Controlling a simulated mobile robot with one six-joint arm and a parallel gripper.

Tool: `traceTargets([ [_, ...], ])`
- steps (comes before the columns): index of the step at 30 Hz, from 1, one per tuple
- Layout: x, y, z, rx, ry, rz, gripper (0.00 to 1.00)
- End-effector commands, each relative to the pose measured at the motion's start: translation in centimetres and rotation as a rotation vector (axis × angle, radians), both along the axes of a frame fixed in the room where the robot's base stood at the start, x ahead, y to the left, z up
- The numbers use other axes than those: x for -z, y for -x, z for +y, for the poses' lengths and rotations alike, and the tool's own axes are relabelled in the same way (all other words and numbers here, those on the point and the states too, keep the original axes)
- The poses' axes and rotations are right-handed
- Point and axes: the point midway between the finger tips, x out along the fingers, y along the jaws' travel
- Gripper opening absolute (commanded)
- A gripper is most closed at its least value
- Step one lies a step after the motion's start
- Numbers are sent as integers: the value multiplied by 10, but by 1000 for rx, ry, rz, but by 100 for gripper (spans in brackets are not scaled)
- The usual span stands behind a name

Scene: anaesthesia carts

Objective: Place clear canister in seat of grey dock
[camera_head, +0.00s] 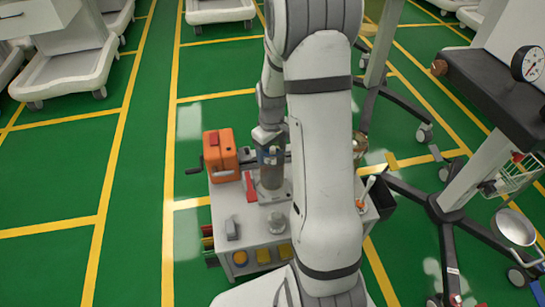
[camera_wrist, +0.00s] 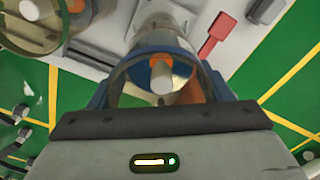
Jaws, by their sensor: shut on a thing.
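The clear canister (camera_head: 270,174) stands upright below my gripper (camera_head: 269,152) in the head view. In the wrist view the canister (camera_wrist: 165,72) shows from above, with a round rim and an orange and white part inside. My gripper's blue fingers (camera_wrist: 160,90) are shut on it from both sides. The light grey dock (camera_head: 276,193) lies directly under the canister on the cart top. The canister's lower end looks close to the dock, but I cannot tell whether it is seated. The canister hides much of the seat in the wrist view.
An orange box (camera_head: 220,157) stands left of the canister on the cart (camera_head: 230,207). A red-handled piece (camera_head: 250,186) lies between them. Another clear canister (camera_wrist: 33,22) shows at the wrist view's upper left. A wheeled stand (camera_head: 447,208) is to the right.

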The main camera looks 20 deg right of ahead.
Motion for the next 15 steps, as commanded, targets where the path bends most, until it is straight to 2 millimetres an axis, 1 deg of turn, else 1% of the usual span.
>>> traceTargets([
  [1,12,0,0,1,0,2,25],
  [4,23,0,0,1,-1,1,25],
  [11,22,0,-1,1,0,0,25],
  [15,26,0,-1,2,0,0,25],
])
